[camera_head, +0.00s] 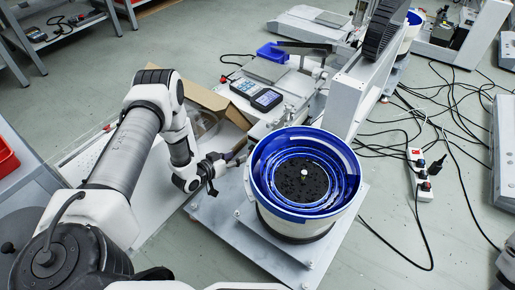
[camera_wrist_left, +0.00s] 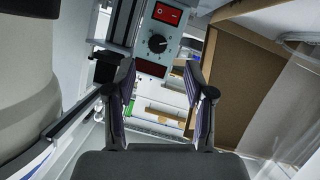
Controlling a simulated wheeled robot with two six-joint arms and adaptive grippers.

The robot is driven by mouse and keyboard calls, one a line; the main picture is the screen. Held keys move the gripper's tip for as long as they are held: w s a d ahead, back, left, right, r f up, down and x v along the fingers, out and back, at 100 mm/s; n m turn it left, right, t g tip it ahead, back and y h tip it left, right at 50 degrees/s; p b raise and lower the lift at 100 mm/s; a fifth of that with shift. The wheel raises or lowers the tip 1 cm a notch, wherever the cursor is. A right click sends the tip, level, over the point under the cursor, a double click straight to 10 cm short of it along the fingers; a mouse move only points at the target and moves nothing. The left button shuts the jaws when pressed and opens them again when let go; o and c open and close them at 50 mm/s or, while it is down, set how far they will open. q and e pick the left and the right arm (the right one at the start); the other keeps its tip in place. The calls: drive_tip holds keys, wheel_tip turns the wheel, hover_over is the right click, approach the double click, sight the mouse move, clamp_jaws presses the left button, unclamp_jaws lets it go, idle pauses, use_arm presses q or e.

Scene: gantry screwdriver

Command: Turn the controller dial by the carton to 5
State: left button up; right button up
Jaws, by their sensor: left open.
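The controller dial (camera_wrist_left: 157,43) is a round black knob with a scale around it, on a grey controller panel (camera_wrist_left: 142,55). A red switch sits above it and a dark red display below it. The number the dial points to is too small to read. The carton (camera_wrist_left: 230,85) is open and brown, right of the panel; it also shows in the head view (camera_head: 205,98). My left gripper (camera_wrist_left: 166,75) is open and empty, its fingertips just below the dial in the picture. In the head view my left gripper (camera_head: 225,163) is between the carton and the bowl feeder. The dial is hidden there.
A white and blue bowl feeder (camera_head: 303,180) stands right of my left gripper on a grey base plate (camera_head: 225,218). A handheld display unit (camera_head: 257,95) lies behind. A power strip (camera_head: 420,175) and several black cables lie on the floor at right.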

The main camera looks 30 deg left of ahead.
sight(251, 150)
use_arm(q)
drive_tip(key=b+x, duration=0.3)
drive_tip(key=x, duration=0.3)
drive_tip(key=shift+f+b, duration=0.1)
drive_tip(key=shift+b, duration=0.25)
drive_tip(key=shift+w+d, duration=0.15)
drive_tip(key=shift+w, duration=0.4)
clamp_jaws()
